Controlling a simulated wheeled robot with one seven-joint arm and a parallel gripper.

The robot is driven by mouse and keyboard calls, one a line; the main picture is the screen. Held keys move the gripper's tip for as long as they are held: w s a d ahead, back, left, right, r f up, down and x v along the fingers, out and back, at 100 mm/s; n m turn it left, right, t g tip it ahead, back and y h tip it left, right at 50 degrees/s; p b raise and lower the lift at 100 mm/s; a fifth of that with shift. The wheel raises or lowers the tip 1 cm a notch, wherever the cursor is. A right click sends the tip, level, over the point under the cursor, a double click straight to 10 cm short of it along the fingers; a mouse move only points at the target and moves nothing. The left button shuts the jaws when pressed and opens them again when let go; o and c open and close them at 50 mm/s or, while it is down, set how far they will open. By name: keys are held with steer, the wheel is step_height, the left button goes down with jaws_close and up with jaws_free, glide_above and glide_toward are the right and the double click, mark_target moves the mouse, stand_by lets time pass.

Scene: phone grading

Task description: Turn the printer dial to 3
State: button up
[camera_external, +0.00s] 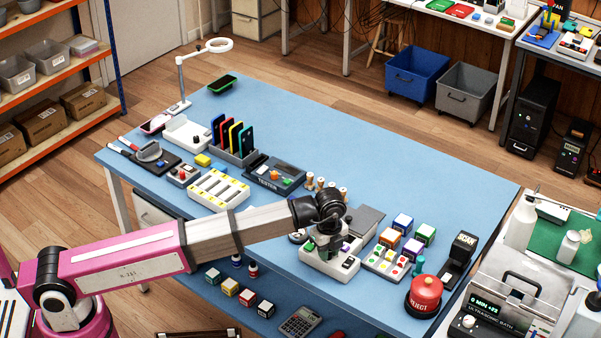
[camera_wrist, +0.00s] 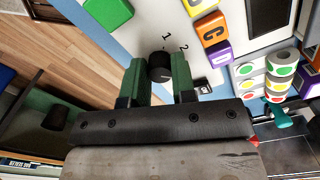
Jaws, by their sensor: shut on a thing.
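The white printer (camera_external: 330,262) stands near the front edge of the blue table, under my gripper (camera_external: 327,246). In the wrist view its pale panel (camera_wrist: 146,22) carries the round black dial (camera_wrist: 160,66), with the numbers 1 and 2 printed beyond it. The number 3 cannot be made out. The green fingers of my gripper (camera_wrist: 160,82) stand on either side of the dial and are shut on it. I cannot tell which number the dial points to. In the external view the dial is hidden by my gripper.
A red round object (camera_external: 424,293) stands near the front right. A tester box (camera_external: 275,174) lies behind left. The right rear tabletop (camera_external: 440,185) is clear.

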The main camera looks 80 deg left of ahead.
stand_by(0.3)
steer(key=o, duration=0.9)
steer(key=shift+r, duration=0.1)
step_height(320, 180, up, 11)
steer(key=shift+f, duration=0.2)
